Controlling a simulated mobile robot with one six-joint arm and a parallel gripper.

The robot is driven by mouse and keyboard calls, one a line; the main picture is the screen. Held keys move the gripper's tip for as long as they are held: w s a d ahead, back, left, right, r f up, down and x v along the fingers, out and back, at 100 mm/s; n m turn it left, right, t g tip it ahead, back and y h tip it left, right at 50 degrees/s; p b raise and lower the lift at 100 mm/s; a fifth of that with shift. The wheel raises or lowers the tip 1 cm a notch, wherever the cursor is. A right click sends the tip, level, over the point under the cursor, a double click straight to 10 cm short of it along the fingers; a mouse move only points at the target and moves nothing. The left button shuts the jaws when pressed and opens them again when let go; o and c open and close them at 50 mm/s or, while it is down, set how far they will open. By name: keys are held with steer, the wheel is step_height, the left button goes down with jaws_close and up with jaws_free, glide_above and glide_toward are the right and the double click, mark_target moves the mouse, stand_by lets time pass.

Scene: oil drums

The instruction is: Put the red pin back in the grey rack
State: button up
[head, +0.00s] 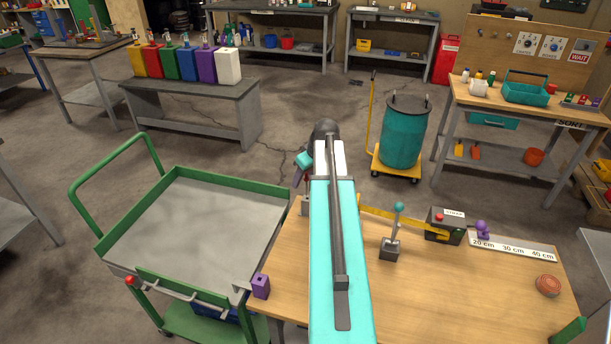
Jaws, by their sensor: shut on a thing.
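My gripper (300,176) is partly hidden behind my own teal arm, above the back left edge of the wooden table. It is shut, with a small bit of the red pin (307,178) showing at the fingers. The pin's lower end is hard to make out. A small grey block (305,206), which looks like the grey rack, stands on the table's back left corner, just below my gripper. My arm hides its right side. I cannot tell whether the pin touches the rack.
On the wooden table (450,300) stand a purple block (261,286), a teal-knobbed lever (390,245), a dark box with a red button (445,227), a ruler strip (512,247) and a round red tin (548,286). A green-rimmed cart (190,235) stands left, a teal drum (404,132) behind.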

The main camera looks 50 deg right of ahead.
mark_target(305, 197)
steer(key=shift+s+f, duration=0.2)
steer(key=shift+f, duration=0.15)
stand_by(1.0)
steer(key=shift+f+b, duration=2.45)
steer(key=shift+f, duration=1.45)
stand_by(2.7)
